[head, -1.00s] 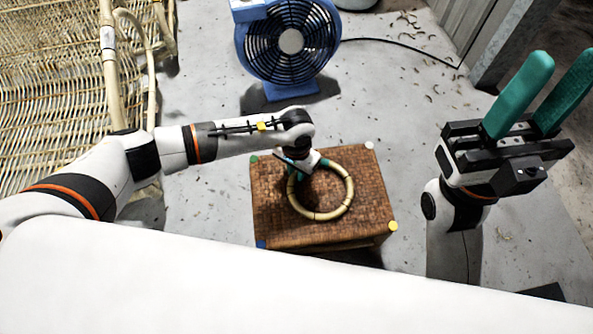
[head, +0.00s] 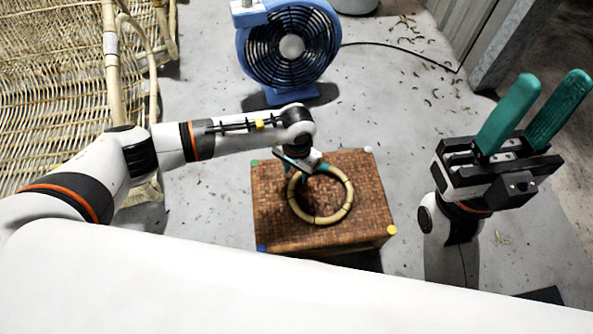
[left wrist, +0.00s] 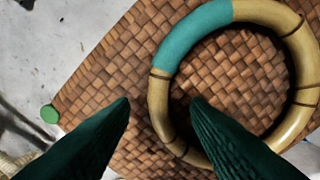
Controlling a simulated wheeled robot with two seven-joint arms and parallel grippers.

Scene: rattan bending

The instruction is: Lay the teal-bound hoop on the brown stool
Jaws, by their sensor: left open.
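The hoop (head: 318,219) is pale cane with a teal-bound stretch. It lies on the woven top of the brown stool (head: 272,222). In the left wrist view the hoop's teal binding (left wrist: 194,40) is at the upper left of the ring, and the brown weave (left wrist: 105,85) shows beneath it. My left gripper (head: 300,168) is over the hoop's far left side, its fingertips partly hidden in the head view. In the left wrist view its open fingers (left wrist: 160,101) appear on either side of the rim, with nothing gripped. My right gripper (head: 536,95) is open and empty, right of the stool.
A blue fan (head: 291,47) stands on the floor behind the stool, with a black cable (head: 400,50) running right. A wicker piece (head: 55,80) fills the upper left. The stool has coloured corner caps. Floor between stool and right arm is clear.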

